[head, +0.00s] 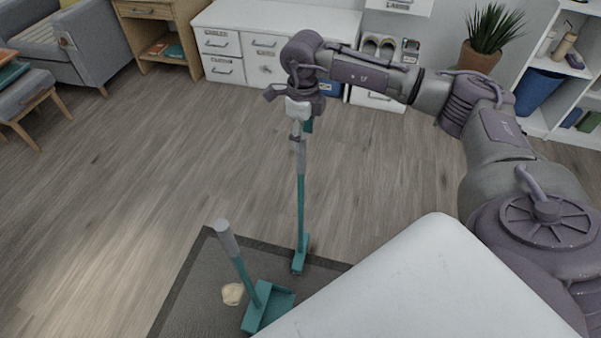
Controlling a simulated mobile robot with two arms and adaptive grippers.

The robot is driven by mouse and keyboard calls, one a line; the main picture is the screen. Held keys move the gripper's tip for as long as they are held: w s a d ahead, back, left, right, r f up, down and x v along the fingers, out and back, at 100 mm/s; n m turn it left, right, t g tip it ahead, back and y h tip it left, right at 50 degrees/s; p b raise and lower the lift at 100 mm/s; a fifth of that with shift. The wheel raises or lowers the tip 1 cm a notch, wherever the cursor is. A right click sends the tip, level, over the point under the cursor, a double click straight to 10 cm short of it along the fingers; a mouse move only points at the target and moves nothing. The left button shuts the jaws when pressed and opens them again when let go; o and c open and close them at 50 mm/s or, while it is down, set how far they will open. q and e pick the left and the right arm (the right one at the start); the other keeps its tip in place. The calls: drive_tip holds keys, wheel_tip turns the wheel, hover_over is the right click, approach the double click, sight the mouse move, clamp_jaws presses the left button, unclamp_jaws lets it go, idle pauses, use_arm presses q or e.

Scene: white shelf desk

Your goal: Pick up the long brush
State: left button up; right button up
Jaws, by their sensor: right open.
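The long brush (301,205) stands upright, with a grey grip at the top, a thin teal shaft and a teal head low down at the mat's far edge. My right gripper (299,120) is at the top end of the brush, pointing down. It is open and overlaps the upper grip in the picture; I cannot tell whether it touches it. My left gripper is out of view.
A teal dustpan (268,305) with a grey-topped handle stands on the dark mat (190,290), beside a small beige heap (233,294). White drawers (230,70), a plant (485,40) and a blue bin (537,92) are behind. The wooden floor left of the brush is clear.

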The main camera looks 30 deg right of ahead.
wheel_tip(320, 180, down, 5)
drive_tip(key=shift+a+r+b, duration=0.15)
drive_tip(key=shift+b, duration=0.15)
drive_tip(key=shift+f, duration=0.45)
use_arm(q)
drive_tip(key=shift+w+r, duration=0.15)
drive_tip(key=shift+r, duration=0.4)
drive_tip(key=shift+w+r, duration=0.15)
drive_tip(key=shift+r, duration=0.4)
use_arm(e)
drive_tip(key=shift+r, duration=0.1)
clamp_jaws()
